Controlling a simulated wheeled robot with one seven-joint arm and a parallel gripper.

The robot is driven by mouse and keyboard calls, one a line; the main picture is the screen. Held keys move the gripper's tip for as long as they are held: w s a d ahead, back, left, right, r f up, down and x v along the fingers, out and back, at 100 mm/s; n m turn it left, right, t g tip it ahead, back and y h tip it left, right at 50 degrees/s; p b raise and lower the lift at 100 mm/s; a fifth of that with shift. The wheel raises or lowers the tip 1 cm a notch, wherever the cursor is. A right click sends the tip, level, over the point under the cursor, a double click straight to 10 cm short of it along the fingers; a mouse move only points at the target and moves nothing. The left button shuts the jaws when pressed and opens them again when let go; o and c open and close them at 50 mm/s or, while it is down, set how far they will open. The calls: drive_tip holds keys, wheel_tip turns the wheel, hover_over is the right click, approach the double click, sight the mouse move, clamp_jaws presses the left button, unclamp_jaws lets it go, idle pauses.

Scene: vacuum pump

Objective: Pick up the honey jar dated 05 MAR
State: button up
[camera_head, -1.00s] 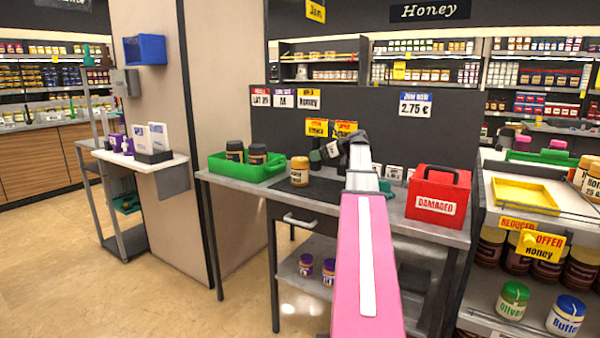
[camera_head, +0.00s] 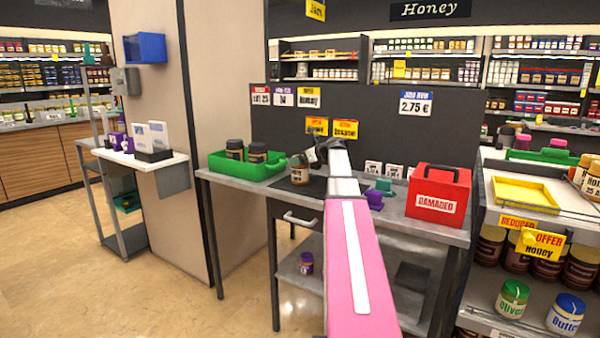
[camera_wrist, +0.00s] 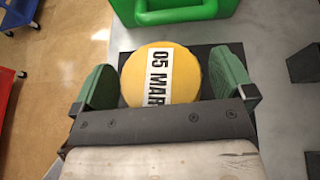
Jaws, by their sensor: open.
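The honey jar dated 05 MAR shows its round yellow lid (camera_wrist: 140,78) in the wrist view, with a white strip printed "05 MAR" across it. In the head view the jar (camera_head: 299,174) stands upright on the dark mat of the table, next to the green tray. My gripper (camera_wrist: 164,80) is open, with one green finger on each side of the lid and a gap at each side. In the head view my gripper (camera_head: 314,154) is at the upper right of the jar. The jar's lower body is hidden in the wrist view.
The green tray (camera_head: 232,169) with two dark-lidded jars stands left of the jar. A red DAMAGED box (camera_head: 438,194) stands on the table's right. A dark panel (camera_head: 375,132) with price signs rises behind.

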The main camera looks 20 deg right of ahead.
drive_tip(key=shift+c, duration=0.3)
drive_tip(key=c, duration=1.3)
drive_tip(key=shift+r, duration=0.15)
drive_tip(key=shift+c, duration=0.2)
